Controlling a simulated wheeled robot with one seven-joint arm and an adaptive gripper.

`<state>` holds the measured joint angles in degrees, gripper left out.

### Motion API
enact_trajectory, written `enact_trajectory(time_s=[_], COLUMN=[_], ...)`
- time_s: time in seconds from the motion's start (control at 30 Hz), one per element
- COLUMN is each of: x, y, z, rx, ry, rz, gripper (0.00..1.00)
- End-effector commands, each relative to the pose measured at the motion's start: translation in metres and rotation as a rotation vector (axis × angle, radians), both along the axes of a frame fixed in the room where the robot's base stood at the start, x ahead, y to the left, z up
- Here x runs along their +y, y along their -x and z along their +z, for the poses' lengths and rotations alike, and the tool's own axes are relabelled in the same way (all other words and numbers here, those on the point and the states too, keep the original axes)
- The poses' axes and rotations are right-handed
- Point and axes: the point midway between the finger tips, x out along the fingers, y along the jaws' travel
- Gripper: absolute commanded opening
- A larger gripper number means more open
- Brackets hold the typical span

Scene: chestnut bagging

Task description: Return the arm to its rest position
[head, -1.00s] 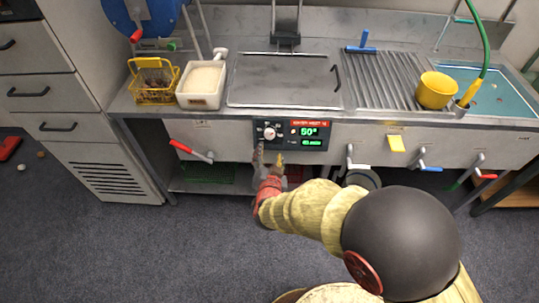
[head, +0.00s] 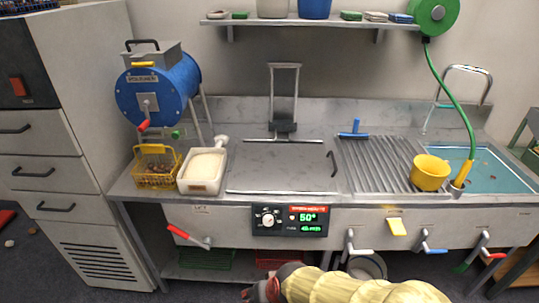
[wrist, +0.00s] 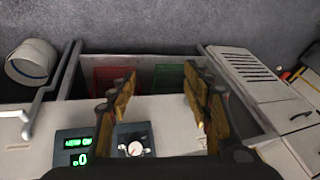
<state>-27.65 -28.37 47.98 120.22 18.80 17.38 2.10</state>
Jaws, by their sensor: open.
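My gripper (wrist: 160,90) is open and empty in the wrist view, its two yellow-padded fingers apart. In front of the counter, it faces the control panel (head: 290,220) with its dial and green digits; the panel also shows in the wrist view (wrist: 102,144). In the head view my pale yellow arm (head: 345,287) enters low at the bottom edge, below the panel. Only the dark, reddish wrist end shows there; the fingers are out of that view or hidden.
The counter carries a yellow basket (head: 156,168) of chestnuts, a white tub (head: 203,171), a closed steel lid (head: 283,166) and a yellow bowl (head: 430,173). Levers stick out along the front, including a red one (head: 186,235). A white bucket (wrist: 31,63) stands below.

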Motion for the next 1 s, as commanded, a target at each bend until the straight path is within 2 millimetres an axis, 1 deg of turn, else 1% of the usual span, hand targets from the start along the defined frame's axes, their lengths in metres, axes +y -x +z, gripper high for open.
enact_trajectory(time_s=[0.03,0.07,0.1,0.17,0.2,0.33,0.4,0.47,0.5,0.6,0.63,0.7,0.8,1.0], x=[-0.017,-0.029,-0.044,-0.069,-0.086,-0.138,-0.162,-0.178,-0.187,-0.201,-0.204,-0.21,-0.214,-0.215], y=[0.011,0.019,0.03,0.046,0.056,0.083,0.092,0.093,0.092,0.09,0.089,0.089,0.089,0.088], z=[0.029,0.043,0.06,0.087,0.104,0.159,0.186,0.209,0.225,0.254,0.261,0.266,0.267,0.266], rx=[0.02,0.037,0.055,0.074,0.08,0.069,0.033,-0.018,-0.058,-0.127,-0.141,-0.15,-0.149,-0.149], ry=[0.021,0.039,0.064,0.099,0.123,0.189,0.212,0.219,0.22,0.211,0.21,0.21,0.211,0.21], rz=[0.021,0.037,0.052,0.064,0.064,0.029,-0.011,-0.054,-0.085,-0.15,-0.164,-0.188,-0.204,-0.207], gripper=[0.49,0.49,0.49,0.49,0.49,0.49,0.49,0.49,0.49,0.49,0.49,0.49,0.49,0.49])
